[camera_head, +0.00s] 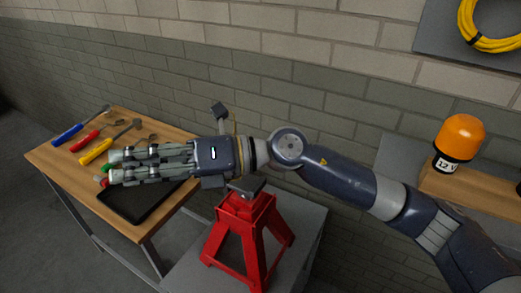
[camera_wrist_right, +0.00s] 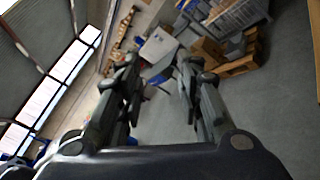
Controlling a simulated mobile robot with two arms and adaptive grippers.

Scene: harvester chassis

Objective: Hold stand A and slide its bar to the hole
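A red stand (camera_head: 244,222) with splayed legs and a dark top piece stands upright on a grey surface, below my right arm. I take it for stand A; no letter is legible on it. My right gripper (camera_head: 106,167) points left, with its palm just above and left of the stand's top and its fingers beyond, over the wooden table. In the right wrist view its fingers (camera_wrist_right: 158,68) are spread with nothing between them. I cannot make out the bar or the hole. My left gripper is not in view.
A wooden table (camera_head: 57,166) at left holds screwdrivers, other tools and a black tray (camera_head: 136,210). An orange beacon (camera_head: 460,138) stands on a wooden shelf at right. A brick wall is behind. The grey surface (camera_head: 302,235) right of the stand is clear.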

